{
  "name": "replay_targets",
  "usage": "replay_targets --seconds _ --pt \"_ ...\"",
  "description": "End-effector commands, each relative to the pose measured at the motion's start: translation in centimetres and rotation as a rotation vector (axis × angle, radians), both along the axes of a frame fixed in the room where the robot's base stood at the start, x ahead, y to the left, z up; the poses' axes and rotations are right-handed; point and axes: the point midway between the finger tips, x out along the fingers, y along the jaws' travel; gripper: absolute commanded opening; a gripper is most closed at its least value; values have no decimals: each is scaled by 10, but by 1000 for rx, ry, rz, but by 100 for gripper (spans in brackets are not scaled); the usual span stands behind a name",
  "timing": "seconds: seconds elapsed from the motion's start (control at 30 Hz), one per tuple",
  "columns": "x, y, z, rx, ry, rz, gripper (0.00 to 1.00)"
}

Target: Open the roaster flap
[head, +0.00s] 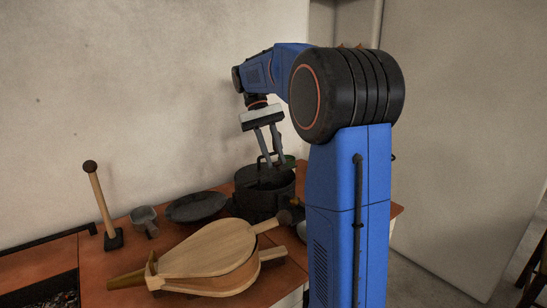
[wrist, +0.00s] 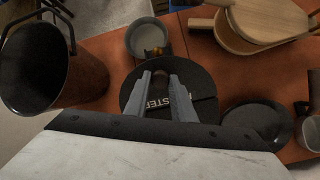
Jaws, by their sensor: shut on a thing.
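The roaster (head: 262,203) is a dark round drum on the red-brown worktop, below my gripper. In the wrist view its round top (wrist: 205,84) carries partly covered white lettering. My gripper (head: 275,163) points down at the top of the roaster. In the wrist view my gripper (wrist: 158,76) has its two grey fingers close over the lettered flap (wrist: 158,103), shut on it. What lies between the fingertips is hard to make out. A straight seam crosses the roaster's top by the lettering. I cannot tell whether the flap is raised.
Wooden bellows (head: 210,255) lie in front of the roaster, with a dark pan (head: 198,206) to its left. A small scoop (head: 144,216) and an upright wooden-handled tool (head: 103,205) stand farther left. A tall dark bucket (wrist: 55,62) and a grey bowl (wrist: 147,38) stand close by.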

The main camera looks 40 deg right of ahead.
Motion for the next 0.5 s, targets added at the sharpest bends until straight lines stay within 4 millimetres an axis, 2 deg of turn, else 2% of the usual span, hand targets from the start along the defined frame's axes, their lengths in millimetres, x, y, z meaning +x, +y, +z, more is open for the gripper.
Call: replay_targets --seconds 0.37,0.4,0.47,0.5 --pt "1 0 0 0 4 0 0" --pt "1 0 0 0 4 0 25" --pt "1 0 0 0 4 0 39" --pt "1 0 0 0 4 0 42"
